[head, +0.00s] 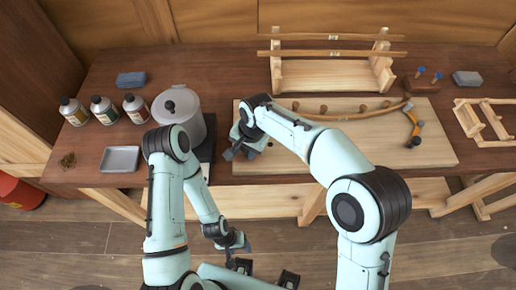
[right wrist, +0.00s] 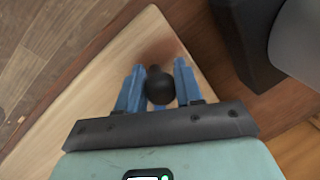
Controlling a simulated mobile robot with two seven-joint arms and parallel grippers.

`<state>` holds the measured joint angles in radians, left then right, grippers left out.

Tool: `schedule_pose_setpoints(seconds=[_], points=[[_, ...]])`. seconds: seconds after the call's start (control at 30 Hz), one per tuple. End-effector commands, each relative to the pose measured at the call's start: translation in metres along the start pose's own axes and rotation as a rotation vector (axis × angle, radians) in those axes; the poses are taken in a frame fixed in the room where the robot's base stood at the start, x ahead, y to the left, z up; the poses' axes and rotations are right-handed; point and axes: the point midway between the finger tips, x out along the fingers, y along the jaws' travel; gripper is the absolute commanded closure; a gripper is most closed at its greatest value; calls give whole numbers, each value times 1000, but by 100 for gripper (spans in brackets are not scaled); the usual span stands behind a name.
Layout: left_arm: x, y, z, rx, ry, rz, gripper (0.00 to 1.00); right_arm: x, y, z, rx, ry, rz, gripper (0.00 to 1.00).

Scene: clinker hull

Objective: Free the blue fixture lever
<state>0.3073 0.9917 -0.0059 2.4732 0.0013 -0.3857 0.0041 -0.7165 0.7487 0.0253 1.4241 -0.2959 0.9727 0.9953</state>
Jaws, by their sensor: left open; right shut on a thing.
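My right gripper (head: 240,153) is low over the left end of the pale board (head: 440,150) on the bench. In the right wrist view its blue fingers (right wrist: 159,72) are shut on a black ball knob (right wrist: 160,88), one finger on each side. The body below the knob is hidden, so I cannot tell whether it belongs to the blue fixture lever. No blue lever arm shows clearly there. My left gripper (head: 240,243) is open and empty, hanging in front of the bench, below its front edge.
A lidded grey pot (head: 178,107) on a black base stands close left of the right gripper. Several bottles (head: 104,109) and a grey tray (head: 120,159) are further left. A curved strip (head: 350,115), pegs and an orange clamp (head: 411,121) are on the board. A wooden rack (head: 330,75) stands behind.

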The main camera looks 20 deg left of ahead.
Motion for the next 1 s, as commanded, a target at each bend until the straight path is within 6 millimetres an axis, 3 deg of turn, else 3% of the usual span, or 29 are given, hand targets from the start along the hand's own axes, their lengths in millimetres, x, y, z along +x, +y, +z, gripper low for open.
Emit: schedule_pose_setpoints(seconds=[0.3,0.83,0.87,0.9,0.93,1.0], points=[[-4,2,-2,1,2,1,41,1,-17,0,101,24,-8,100],[-4,2,-2,1,3,1,41,1,-20,-1,123,28,-11,100],[-4,2,-2,1,3,1,41,1,-20,-1,123,28,-11,58],[-4,2,-2,1,3,1,41,1,-20,-1,123,28,-11,45],[-4,2,-2,1,3,1,41,1,-19,-1,123,28,-10,40],[-4,2,-2,1,3,1,41,2,-19,-1,123,27,-8,40]])
